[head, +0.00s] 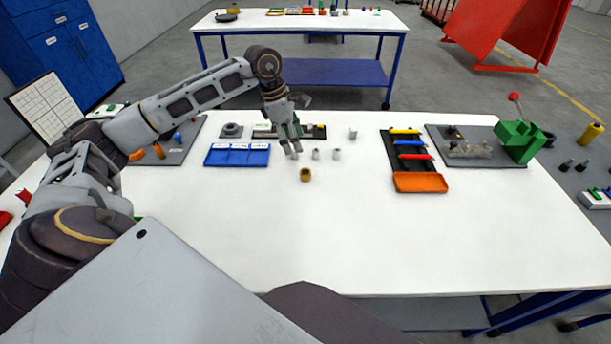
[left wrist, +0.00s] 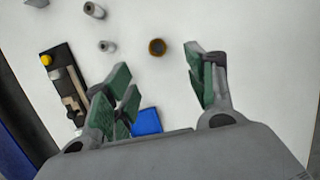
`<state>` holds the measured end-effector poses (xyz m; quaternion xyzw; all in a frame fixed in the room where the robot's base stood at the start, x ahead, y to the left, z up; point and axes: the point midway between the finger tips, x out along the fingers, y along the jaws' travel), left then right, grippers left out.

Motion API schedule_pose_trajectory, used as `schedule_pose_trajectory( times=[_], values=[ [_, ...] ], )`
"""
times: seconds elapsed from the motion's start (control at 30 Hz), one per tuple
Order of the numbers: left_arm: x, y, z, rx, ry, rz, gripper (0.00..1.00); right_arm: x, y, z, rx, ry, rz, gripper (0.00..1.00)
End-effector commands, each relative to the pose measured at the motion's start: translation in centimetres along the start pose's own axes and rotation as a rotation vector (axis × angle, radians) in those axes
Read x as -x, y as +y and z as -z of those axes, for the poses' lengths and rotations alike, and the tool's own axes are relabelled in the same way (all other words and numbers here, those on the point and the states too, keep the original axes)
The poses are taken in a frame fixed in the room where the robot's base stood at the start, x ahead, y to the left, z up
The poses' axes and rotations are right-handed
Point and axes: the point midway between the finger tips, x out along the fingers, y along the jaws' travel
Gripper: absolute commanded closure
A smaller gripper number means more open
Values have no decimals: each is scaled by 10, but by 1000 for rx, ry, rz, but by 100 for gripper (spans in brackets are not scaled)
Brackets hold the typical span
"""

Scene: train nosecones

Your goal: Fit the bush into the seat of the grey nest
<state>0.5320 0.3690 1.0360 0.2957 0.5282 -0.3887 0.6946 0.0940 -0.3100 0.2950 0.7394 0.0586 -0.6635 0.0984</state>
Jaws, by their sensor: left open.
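The bush appears to be the short brass-coloured ring (head: 306,174) standing alone on the white table. It also shows in the left wrist view (left wrist: 157,47), with its dark bore facing up. The grey nest appears to be the small grey block with a round top (head: 232,130), behind the blue tray; I cannot make out its seat clearly. My left gripper (head: 292,152) points down behind and slightly left of the bush. In the left wrist view its green-padded fingers (left wrist: 158,82) are spread apart with nothing between them, and the bush lies beyond them. My right gripper is not in view.
A blue compartment tray (head: 237,164) lies left, a dark fixture (head: 318,131) behind. The table's front is clear.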

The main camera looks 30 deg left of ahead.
Motion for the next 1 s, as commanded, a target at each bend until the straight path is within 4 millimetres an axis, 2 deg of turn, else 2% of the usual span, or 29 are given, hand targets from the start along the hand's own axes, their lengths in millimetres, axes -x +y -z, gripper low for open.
schedule_pose_trajectory(
  times=[0.23, 0.6, 0.8, 1.0],
  values=[
    [-25, 0, 0, 0, 0, 3, 44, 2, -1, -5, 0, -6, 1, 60],
    [-72, 0, 0, 0, 0, 3, 44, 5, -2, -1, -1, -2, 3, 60],
    [-82, 1, 0, 0, -1, 0, 44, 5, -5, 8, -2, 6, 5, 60],
    [-83, 1, 0, 0, -1, 0, 44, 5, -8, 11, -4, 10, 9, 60]
  ],
)
